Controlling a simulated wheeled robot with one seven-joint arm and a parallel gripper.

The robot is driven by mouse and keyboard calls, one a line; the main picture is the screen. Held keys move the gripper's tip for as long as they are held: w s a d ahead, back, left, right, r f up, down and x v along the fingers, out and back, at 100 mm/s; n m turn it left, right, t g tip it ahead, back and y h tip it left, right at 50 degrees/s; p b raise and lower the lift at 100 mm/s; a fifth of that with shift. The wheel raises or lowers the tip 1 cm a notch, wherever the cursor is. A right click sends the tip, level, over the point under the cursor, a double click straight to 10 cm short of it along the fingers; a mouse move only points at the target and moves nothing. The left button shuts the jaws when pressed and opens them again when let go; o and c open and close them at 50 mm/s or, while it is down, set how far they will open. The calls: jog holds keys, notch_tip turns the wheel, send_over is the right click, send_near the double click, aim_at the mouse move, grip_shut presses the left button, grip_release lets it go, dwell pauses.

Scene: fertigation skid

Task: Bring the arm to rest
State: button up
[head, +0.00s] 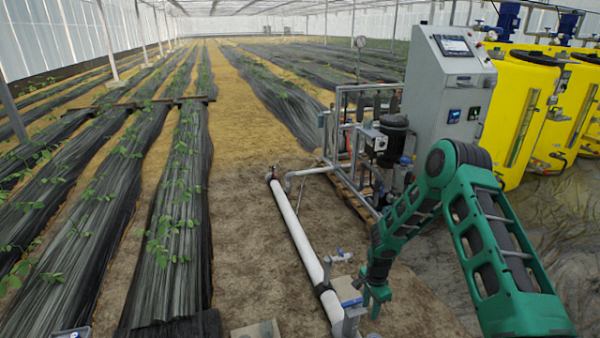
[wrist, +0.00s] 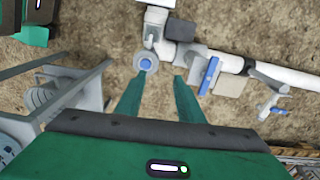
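My green arm reaches in from the right in the head view, bent at a high elbow, with my gripper (head: 374,302) pointing down. It hangs near the end of a white pipe (head: 300,235) with valves. In the wrist view my gripper (wrist: 158,92) has its two green fingers apart, with bare soil showing between them. Nothing is held. A round fitting with a blue centre (wrist: 145,64) shows beyond the left fingertip; I cannot tell the distance. A blue-handled valve (wrist: 210,76) on the pipe lies to the right of the fingers.
The pump skid (head: 365,150) in a metal frame stands behind my gripper. A grey control cabinet (head: 448,85) and yellow tanks (head: 525,110) stand at the right. Black-covered plant rows (head: 180,210) run along the left. A second small valve (wrist: 274,100) stands off the pipe. Bare soil lies between.

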jog(key=s+d+r+n+h, duration=0.1)
jog(key=d+r, duration=0.3)
jog(key=r, duration=0.4)
jog(key=s+d+r+n, duration=0.1)
jog(key=d+r, duration=0.4)
jog(key=r, duration=0.4)
jog(key=s+d+r+n, duration=0.1)
jog(key=s+d+r, duration=0.35)
jog(key=r, duration=0.45)
jog(key=s+d+r+n, duration=0.1)
jog(key=s+d+r, duration=0.2)
jog(key=s+r, duration=0.35)
jog(key=s+d+r+n, duration=0.2)
jog(key=s+r, duration=0.9)
jog(key=s+a+r, duration=0.1)
jog(key=s, duration=0.7)
jog(key=s+a+r+n+y, duration=0.1)
jog(key=s+r, duration=0.1)
jog(key=s, duration=0.6)
jog(key=shift+a+r+n, duration=0.25)
jog(key=shift+a+n, duration=0.05)
jog(key=shift+a, duration=0.1)
